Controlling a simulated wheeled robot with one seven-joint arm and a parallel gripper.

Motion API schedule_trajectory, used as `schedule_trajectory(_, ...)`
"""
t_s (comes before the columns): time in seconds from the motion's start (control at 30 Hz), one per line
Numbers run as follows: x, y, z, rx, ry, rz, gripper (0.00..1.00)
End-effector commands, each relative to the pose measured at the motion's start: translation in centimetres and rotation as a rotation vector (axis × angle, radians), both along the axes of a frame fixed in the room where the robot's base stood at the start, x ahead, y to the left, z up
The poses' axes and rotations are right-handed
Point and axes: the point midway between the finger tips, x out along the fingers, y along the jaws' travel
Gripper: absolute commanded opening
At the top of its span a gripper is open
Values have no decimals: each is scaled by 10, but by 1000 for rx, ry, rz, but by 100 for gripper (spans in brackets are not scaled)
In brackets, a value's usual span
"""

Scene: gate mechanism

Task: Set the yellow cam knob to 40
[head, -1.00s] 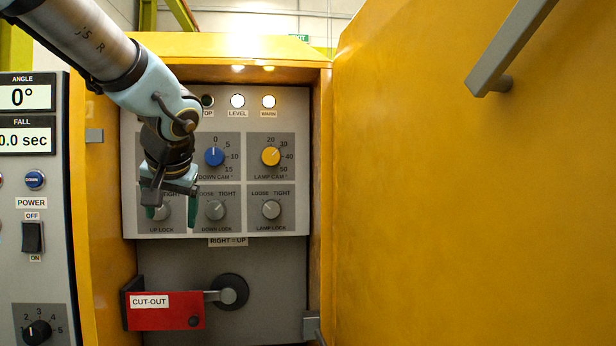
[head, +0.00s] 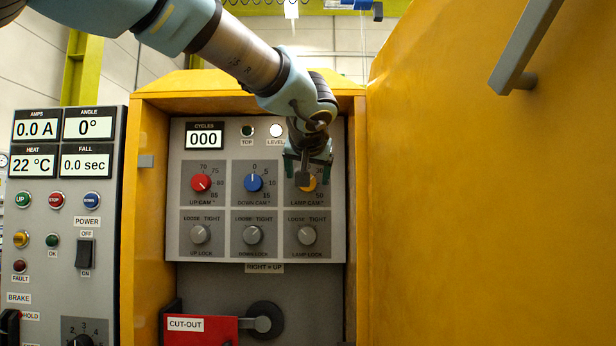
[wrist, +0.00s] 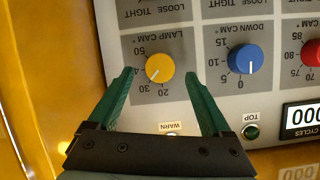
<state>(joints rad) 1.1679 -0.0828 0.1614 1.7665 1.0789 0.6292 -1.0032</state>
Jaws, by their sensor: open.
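The yellow lamp cam knob (wrist: 159,68) shows in the wrist view, which is upside down to the panel. Its white pointer line seems to aim near the 30 mark. My gripper (wrist: 159,74) is open, with one green finger on each side of the knob in the picture and a gap on both sides. I cannot tell how far the fingertips are from the panel. In the head view my gripper (head: 306,176) is in front of the knob (head: 311,184) and hides most of it and some of its scale.
The blue down cam knob (wrist: 245,59) is beside the yellow one. The red up cam knob (head: 201,182) is further left. The lamp lock knob (head: 307,235) is below. The open yellow door (head: 460,200) stands at the right. A red cut-out handle (head: 205,333) is low down.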

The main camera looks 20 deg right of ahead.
Motion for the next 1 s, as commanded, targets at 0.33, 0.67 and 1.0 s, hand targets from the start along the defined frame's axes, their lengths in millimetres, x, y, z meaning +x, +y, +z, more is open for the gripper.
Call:
schedule_trajectory(0.33,21,-10,-10,0,1,0,83)
schedule_trajectory(0.67,21,-9,-10,0,0,0,70)
schedule_trajectory(1.0,21,-9,-10,0,0,-1,31)
